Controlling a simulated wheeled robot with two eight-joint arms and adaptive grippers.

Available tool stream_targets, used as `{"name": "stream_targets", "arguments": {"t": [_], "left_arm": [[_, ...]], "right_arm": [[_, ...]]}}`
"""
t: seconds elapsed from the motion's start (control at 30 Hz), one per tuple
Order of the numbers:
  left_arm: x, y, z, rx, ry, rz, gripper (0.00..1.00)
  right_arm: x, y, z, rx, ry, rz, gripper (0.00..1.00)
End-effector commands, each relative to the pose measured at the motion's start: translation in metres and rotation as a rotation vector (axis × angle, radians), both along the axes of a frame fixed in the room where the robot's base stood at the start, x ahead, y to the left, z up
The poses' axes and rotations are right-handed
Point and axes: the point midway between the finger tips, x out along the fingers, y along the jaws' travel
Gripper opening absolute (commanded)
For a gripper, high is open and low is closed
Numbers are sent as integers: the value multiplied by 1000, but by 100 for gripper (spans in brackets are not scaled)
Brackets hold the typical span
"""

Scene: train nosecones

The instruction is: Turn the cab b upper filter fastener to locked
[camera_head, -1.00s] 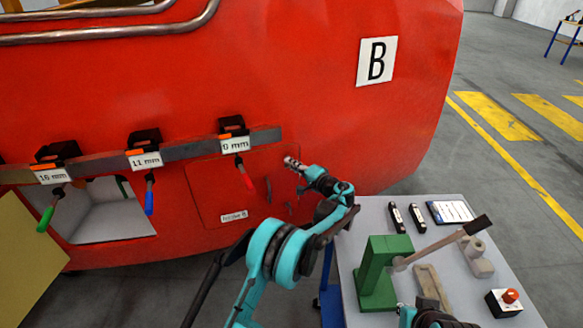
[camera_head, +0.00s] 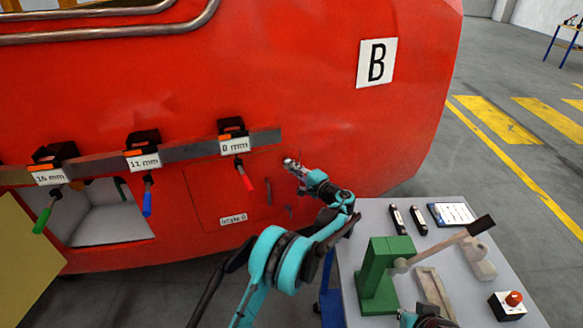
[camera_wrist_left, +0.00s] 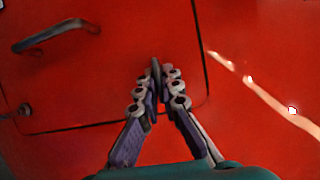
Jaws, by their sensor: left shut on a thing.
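The red cab B nose has an intake panel (camera_head: 215,190) outlined by a thin dark seam. My left gripper (camera_head: 290,163) is at the panel's upper right corner in the head view, covering the upper fastener there. In the left wrist view the left gripper (camera_wrist_left: 158,82) is shut on the upper filter fastener (camera_wrist_left: 155,66), a small dark upright tab between its fingertips. The lower fastener (camera_head: 289,210) shows below it in the head view, and a small dark fastener (camera_wrist_left: 24,109) shows at the wrist view's left. My right gripper's fingers are not visible.
A dark panel handle (camera_head: 268,191) is left of my left gripper. Hanging tools with red (camera_head: 246,178), blue and green grips are on a rail (camera_head: 190,151). A grey table (camera_head: 385,217) bears a green press (camera_head: 378,275) and a red button box (camera_head: 512,302).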

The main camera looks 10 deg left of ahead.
Motion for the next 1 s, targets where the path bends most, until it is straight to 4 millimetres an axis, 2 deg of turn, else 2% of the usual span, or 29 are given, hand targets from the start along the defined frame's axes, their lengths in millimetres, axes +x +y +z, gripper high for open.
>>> {"name": "stream_targets", "arguments": {"t": [0.03, 0.13, 0.47, 0.83, 1.0], "left_arm": [[0, -1, 0, -1, 1, -2, 0], [0, -1, 0, -1, 1, -2, 26], [-1, -2, 0, 0, 0, -1, 27], [-35, -46, -1, 0, 0, -4, 27], [-45, -58, -1, -1, 1, -2, 27]], "right_arm": [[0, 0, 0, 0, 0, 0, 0], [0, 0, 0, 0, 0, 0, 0], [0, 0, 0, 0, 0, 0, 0], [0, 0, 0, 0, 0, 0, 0], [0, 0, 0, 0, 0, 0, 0]]}}
